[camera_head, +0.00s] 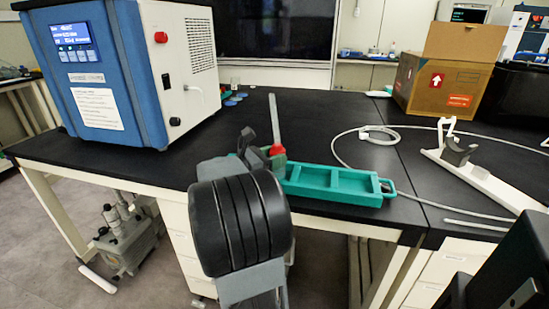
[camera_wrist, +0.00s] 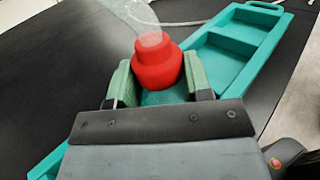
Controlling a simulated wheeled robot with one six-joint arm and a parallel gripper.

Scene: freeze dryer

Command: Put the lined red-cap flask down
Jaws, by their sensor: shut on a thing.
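The red-cap flask shows as a red cap (camera_wrist: 157,66) in the wrist view, with a clear tube rising from its top. Its body below the cap is hidden in the wrist view. In the head view the red cap (camera_head: 277,150) has a thin grey tube standing up from it. My gripper (camera_wrist: 158,82) is shut on the flask, with a green pad on each side of the cap. A teal tray (camera_wrist: 222,58) with compartments lies beneath and behind the flask. In the head view the tray (camera_head: 325,194) extends right from my gripper. I cannot tell whether the flask touches the tray.
A blue and white freeze dryer (camera_head: 125,70) stands on the black bench at the left. A cable (camera_head: 345,150) loops across the bench right of the tray. A white stand with a clamp (camera_head: 475,170) and a cardboard box (camera_head: 443,80) are farther right.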

